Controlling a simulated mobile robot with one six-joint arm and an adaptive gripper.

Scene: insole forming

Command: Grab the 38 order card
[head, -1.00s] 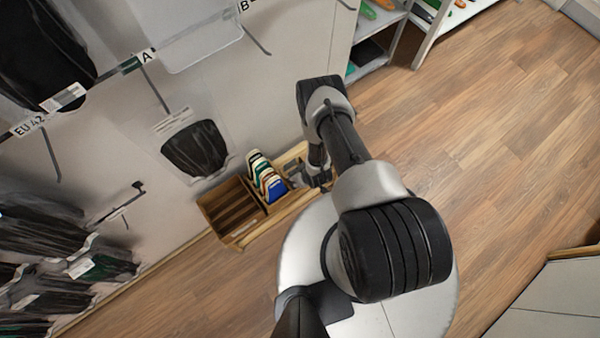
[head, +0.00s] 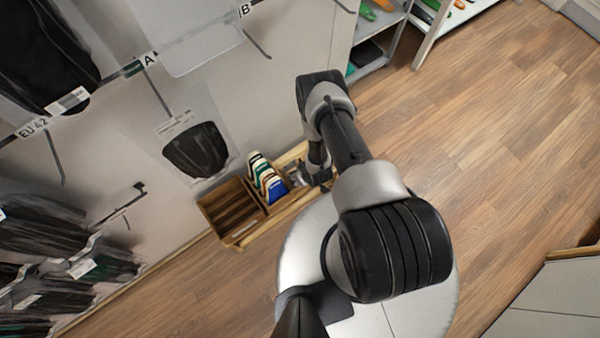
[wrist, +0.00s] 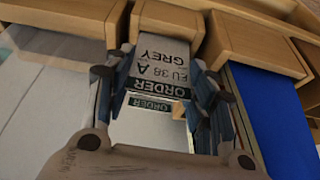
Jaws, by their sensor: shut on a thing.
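The 38 order card (wrist: 166,62) is in the wrist view, upside down to me, with "ORDER", "EU 38 A" and "GREY" on a pale face with a dark green band. My gripper (wrist: 160,85) has a finger at each side of it and is shut on the card. The card's upper end is still between light wooden blocks of the holder (wrist: 245,45). In the head view my gripper (head: 302,178) is low by the wall, at the right of the coloured cards, partly hidden by my arm; the 38 card cannot be made out there.
A wooden box with empty compartments (head: 222,207) stands left of several coloured cards (head: 265,178). A blue panel (wrist: 270,110) is right of my gripper in the wrist view. Bagged dark goods (head: 196,150) hang on the wall above. Open wooden floor (head: 490,120) lies right.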

